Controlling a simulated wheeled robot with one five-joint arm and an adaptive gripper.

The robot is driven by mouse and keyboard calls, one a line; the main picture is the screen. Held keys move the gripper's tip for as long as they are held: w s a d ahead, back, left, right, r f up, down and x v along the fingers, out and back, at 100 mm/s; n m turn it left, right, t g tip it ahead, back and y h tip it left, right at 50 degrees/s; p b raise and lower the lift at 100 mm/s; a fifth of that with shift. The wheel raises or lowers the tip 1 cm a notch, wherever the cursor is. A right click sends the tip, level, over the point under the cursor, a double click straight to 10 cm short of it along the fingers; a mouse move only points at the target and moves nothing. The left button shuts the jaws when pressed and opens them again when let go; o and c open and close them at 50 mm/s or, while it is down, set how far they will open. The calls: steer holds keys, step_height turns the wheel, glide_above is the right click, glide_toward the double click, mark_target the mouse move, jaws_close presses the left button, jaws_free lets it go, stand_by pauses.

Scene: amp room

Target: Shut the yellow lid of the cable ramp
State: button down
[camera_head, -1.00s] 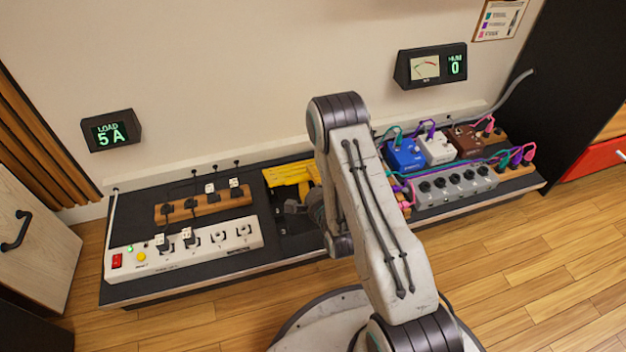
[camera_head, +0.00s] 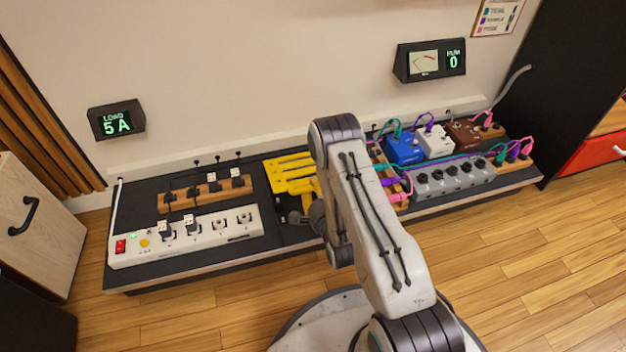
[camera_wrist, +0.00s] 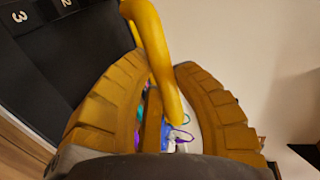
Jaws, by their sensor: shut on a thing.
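The yellow lid (camera_head: 288,168) of the cable ramp stands tilted up at the middle of the black board in the head view, its slotted face showing. A dark opening lies in front of it. My gripper (camera_head: 308,214) is at the lid's near side, partly hidden behind my arm. In the wrist view my gripper (camera_wrist: 167,85) has its two brown ribbed fingers on either side of a curved yellow bar (camera_wrist: 152,45), which seems to be the lid's handle, and is shut on it. The lid's right part is hidden by my arm.
A white power strip (camera_head: 215,233) and a wooden block with plugs (camera_head: 205,192) lie left of the ramp. Several pedals, including a blue one (camera_head: 403,150), and a grey box (camera_head: 455,180) with cables stand to the right.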

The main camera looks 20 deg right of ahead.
steer(key=s+f, duration=0.3)
steer(key=f, duration=0.4)
steer(key=shift+f, duration=0.4)
steer(key=shift+s+a, duration=0.1)
steer(key=c, duration=1.1)
jaws_free()
steer(key=shift+c, duration=0.2)
